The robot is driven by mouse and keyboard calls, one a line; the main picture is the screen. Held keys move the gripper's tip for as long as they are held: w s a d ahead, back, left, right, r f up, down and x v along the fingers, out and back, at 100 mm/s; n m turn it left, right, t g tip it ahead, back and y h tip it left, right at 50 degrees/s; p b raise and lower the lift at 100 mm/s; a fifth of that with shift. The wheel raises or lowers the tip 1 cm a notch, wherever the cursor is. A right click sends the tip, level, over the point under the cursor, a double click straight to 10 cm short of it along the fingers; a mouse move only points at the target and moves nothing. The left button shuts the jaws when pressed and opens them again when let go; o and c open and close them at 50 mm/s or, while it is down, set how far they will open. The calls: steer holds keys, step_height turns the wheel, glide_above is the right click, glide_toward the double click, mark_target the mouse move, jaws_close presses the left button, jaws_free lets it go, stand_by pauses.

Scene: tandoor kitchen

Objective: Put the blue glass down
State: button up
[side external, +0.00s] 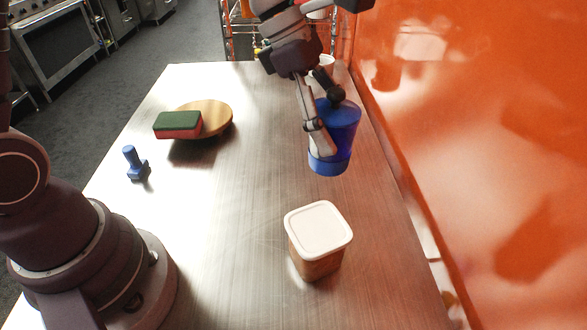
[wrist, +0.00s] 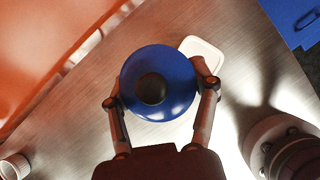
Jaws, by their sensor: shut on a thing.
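The blue glass (side external: 343,126) is in my gripper (side external: 322,112), roughly upright, over the right back part of the metal table (side external: 235,220). Its base is a lighter blue. In the wrist view the glass (wrist: 180,75) appears from above as a blue round with a dark round spot in its middle. The fingers of my gripper (wrist: 160,90) are shut on it from both sides. I cannot tell exactly how large the gap under its base is.
A white-lidded container (side external: 318,230) stands in front of the glass. A wooden board (side external: 215,118) with a green and red sponge (side external: 178,124) lies back left, near a small blue object (side external: 135,163). A white cup (side external: 326,61) stands behind. An orange wall (side external: 480,130) borders the right.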

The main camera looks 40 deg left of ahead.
steer(key=s+a+n+t+y, duration=0.1)
steer(key=s+a+n, duration=0.15)
steer(key=a, duration=0.55)
steer(key=s+a+n+t+y, duration=0.1)
steer(key=s+a+n+t, duration=0.1)
steer(key=a+n, duration=0.35)
step_height(320, 180, down, 10)
steer(key=a+m, duration=0.2)
steer(key=w, duration=0.5)
steer(key=w+f, duration=0.1)
steer(key=w, duration=0.9)
steer(key=shift+w+a+f, duration=0.3)
steer(key=shift+w, duration=0.1)
steer(key=shift+w+f, duration=0.1)
steer(key=shift+f, duration=1.65)
steer(key=shift+f, duration=0.15)
steer(key=o, duration=1.2)
steer(key=shift+o, duration=0.2)
